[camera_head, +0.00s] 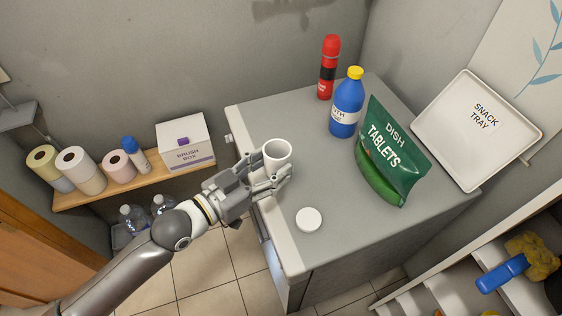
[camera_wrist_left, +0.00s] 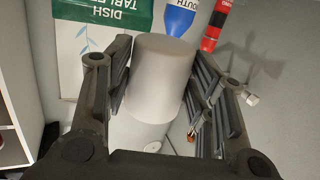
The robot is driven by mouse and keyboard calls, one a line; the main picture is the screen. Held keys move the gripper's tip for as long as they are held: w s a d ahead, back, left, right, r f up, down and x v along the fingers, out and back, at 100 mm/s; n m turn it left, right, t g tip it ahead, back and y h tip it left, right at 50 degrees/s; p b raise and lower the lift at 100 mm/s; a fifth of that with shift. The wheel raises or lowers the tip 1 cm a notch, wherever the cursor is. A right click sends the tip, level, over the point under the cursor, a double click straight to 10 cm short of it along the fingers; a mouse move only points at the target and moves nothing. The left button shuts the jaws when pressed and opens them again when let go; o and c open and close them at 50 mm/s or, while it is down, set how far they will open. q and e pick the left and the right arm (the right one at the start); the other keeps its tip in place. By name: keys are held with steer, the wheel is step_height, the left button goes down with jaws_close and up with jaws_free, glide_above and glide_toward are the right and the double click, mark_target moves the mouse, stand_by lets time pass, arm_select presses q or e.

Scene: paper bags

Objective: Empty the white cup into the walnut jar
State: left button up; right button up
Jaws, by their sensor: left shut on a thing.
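The white cup (camera_head: 278,154) is in my left gripper (camera_head: 272,176), held over the left edge of the grey cabinet top. The fingers are closed on its sides. Its mouth faces up toward the head camera, and I cannot make out any contents. In the left wrist view the cup (camera_wrist_left: 160,78) fills the space between the two fingers of my gripper (camera_wrist_left: 160,95), its smooth side or base toward the camera. No walnut jar can be made out in either view. My right gripper is not in view.
A round white disc (camera_head: 309,219) lies near the cabinet's front edge. A green dish tablets bag (camera_head: 395,145), blue bottle (camera_head: 347,105), red can (camera_head: 328,68) and white snack tray (camera_head: 474,130) stand behind. The middle of the cabinet top (camera_head: 318,165) is clear.

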arm_select(q)
steer(key=shift+s+f+b, duration=0.2)
steer(key=shift+f+b, duration=0.3)
steer(key=shift+f, duration=0.05)
steer(key=shift+r+m+h, duration=0.25)
steer(key=shift+m+h, duration=0.05)
steer(key=shift+s+r+p, duration=0.2)
steer(key=shift+r+p, duration=0.1)
steer(key=shift+p, duration=0.15)
steer(key=s+a+r+p, duration=0.1)
steer(key=s+r+p, duration=0.2)
steer(key=s+p, duration=0.2)
steer(key=shift+s+r+p, duration=0.3)
steer(key=shift+s, duration=0.05)
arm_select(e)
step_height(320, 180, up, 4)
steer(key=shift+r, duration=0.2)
arm_select(q)
steer(key=shift+r, duration=0.1)
